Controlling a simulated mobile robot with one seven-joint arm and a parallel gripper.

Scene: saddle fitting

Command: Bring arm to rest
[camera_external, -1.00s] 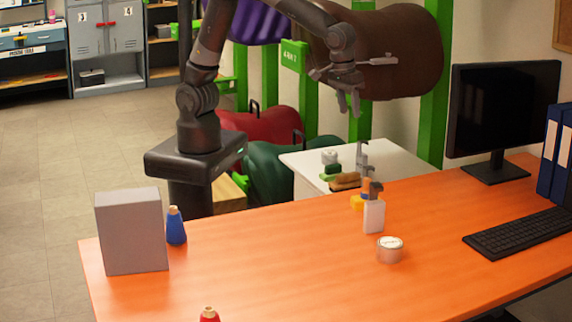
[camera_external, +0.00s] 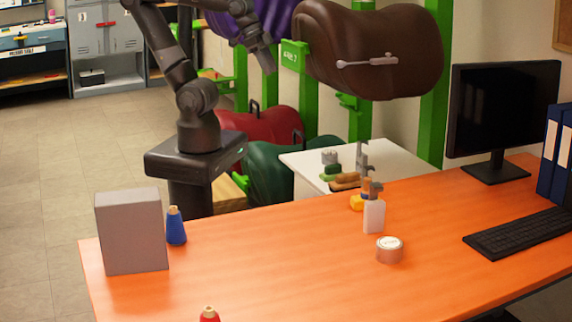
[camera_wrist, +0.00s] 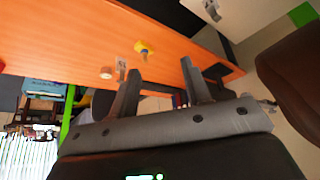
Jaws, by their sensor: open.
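My gripper (camera_wrist: 160,88) shows in the wrist view with its two fingers spread apart and nothing between them. In the external view the end of my arm (camera_external: 265,58) is near the top, in front of the purple saddle (camera_external: 232,25) and left of the brown saddle (camera_external: 368,50). The fingers are hard to make out there. The arm is folded back above my base, clear of the tables. The brown saddle hangs on the green rack (camera_external: 436,110) with a metal bar-like piece (camera_external: 368,62) on its side.
The orange desk (camera_external: 270,275) carries a grey box (camera_external: 132,232), a blue bottle (camera_external: 175,226), a tape roll (camera_external: 390,249), a white tool holder (camera_external: 374,215), a monitor (camera_external: 503,108) and a keyboard (camera_external: 520,232). A white table (camera_external: 400,158) with tools stands behind. Red (camera_external: 262,135) and green saddles (camera_external: 280,170) sit low.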

